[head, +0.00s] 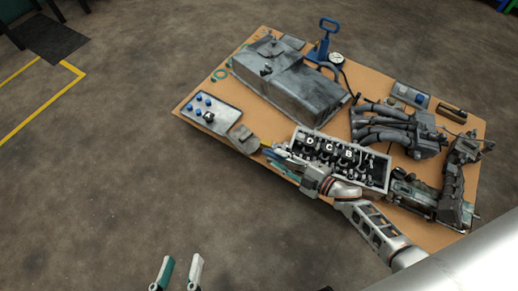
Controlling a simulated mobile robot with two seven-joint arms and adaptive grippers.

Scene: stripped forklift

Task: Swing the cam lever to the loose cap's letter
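A loose cap marked with what looks like an A (209,117) lies on the grey tray (228,117) at the table's left. The long engine head (386,183) lies at the table's front edge, with a row of caps lettered, it seems, D (310,141), C (329,147) and B (347,155). I cannot pick out the cam lever among its small parts. My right gripper (271,155) is at the head's left end, its arm coming from the lower right; its finger gap is unclear. My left gripper (180,273) is open and empty above the floor, at the bottom.
A large grey housing (290,82) fills the table's back left, with a blue pump (322,45) behind it. A pipe manifold (390,125) and dark machine parts (455,180) crowd the right. Bare floor lies left of the table.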

